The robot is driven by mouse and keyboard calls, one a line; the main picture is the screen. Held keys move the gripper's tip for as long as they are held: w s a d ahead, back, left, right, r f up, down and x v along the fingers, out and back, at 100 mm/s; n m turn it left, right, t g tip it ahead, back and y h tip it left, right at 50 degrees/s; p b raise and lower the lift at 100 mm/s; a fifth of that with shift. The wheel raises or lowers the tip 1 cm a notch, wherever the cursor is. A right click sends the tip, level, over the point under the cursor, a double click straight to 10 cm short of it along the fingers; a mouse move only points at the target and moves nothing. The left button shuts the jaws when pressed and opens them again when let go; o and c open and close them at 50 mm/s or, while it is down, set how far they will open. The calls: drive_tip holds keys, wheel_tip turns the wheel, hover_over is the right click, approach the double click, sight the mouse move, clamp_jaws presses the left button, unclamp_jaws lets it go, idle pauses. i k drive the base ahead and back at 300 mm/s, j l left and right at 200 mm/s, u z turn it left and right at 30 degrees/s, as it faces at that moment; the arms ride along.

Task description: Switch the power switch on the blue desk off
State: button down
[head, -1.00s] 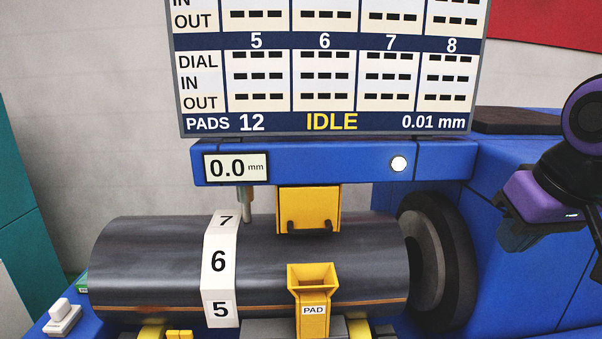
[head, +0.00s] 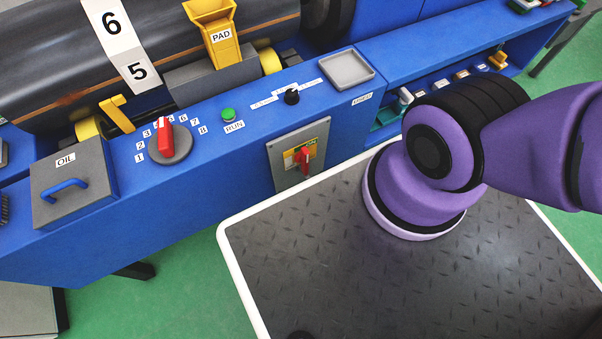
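The power switch (head: 304,160) is on the front face of the blue desk (head: 225,190), at the middle of the head view. It has a red handle on a yellow patch, set in a grey plate (head: 290,178). The red handle stands nearly upright. The small lettering around it is too small to read surely. My gripper is outside the head view; only the purple lower part of my arm shows at the right, apart from the switch.
On the desk top are a red selector knob (head: 166,139), a green RUN button (head: 228,115), a small black knob (head: 292,97) and a grey tray (head: 347,69). A grey OIL box (head: 73,185) sits at left. Green floor (head: 190,270) shows in front.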

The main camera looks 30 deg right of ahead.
sight(303, 157)
drive_tip(key=k+l+z, duration=0.1)
drive_tip(key=l, duration=0.25)
drive_tip(key=k+l+z, duration=0.1)
drive_tip(key=k+l, duration=0.4)
drive_tip(key=l, duration=0.25)
drive_tip(key=k+l+z, duration=0.15)
drive_tip(key=l, duration=0.2)
